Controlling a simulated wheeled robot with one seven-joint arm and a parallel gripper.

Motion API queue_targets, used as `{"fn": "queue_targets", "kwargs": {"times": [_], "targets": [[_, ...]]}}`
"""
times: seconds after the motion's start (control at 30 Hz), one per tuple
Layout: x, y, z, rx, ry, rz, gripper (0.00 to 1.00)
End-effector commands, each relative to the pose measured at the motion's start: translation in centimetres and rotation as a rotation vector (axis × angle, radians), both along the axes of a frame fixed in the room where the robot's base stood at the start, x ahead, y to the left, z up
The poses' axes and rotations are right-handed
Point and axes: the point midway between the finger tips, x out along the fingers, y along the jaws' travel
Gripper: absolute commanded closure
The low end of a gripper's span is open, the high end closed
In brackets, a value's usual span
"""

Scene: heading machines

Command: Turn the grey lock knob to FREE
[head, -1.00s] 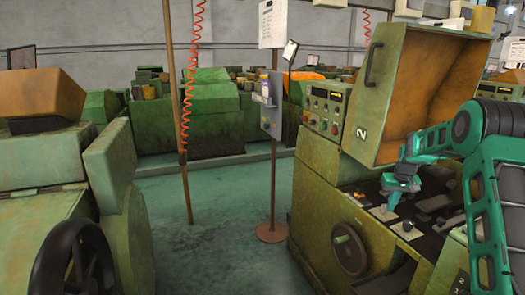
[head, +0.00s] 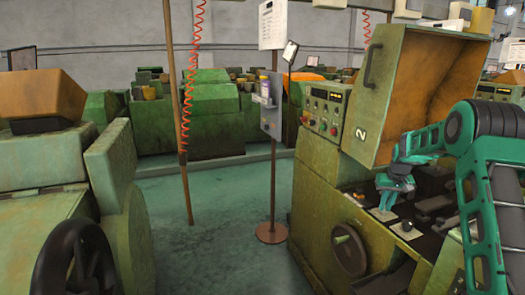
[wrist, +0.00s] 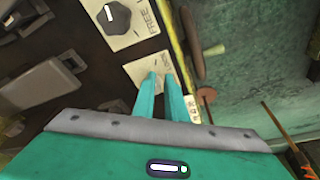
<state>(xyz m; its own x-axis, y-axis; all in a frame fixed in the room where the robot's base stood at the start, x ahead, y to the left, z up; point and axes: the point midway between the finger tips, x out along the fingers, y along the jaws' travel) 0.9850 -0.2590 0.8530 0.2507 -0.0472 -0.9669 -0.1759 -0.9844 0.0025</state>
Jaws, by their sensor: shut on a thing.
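My gripper (head: 387,204) is low over the machine's bed, with its fingertips at a pale label plate (wrist: 136,71). In the wrist view its two green fingers (wrist: 161,82) point down onto this plate, close together, shut on the grey lock knob. The knob itself is hidden between and under the fingertips, so its pointer cannot be read. The plate's lettering is partly covered and too small to read surely. A separate plate marked FREE (wrist: 148,28) carries a dark knob with a white pointer line (wrist: 113,15); this dark knob also shows in the head view (head: 407,225).
The raised green hood (head: 385,65) with an orange inside stands open above the work area. The control panel (head: 325,110) is left of it. A dark handwheel (head: 348,250) sits on the machine's front. Open green floor (head: 220,230) lies to the left.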

Motion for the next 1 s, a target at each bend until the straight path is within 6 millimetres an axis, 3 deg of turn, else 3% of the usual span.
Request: {"fn": "queue_targets", "kwargs": {"times": [0.03,0.43,1.0], "targets": [[-0.1,1.2,-1.1,0.014,0.014,0.02,1.0],[-1.0,1.4,-0.8,0.013,0.013,0.017,1.0],[-1.0,0.4,5.3,0.004,0.002,0.002,1.0]]}}
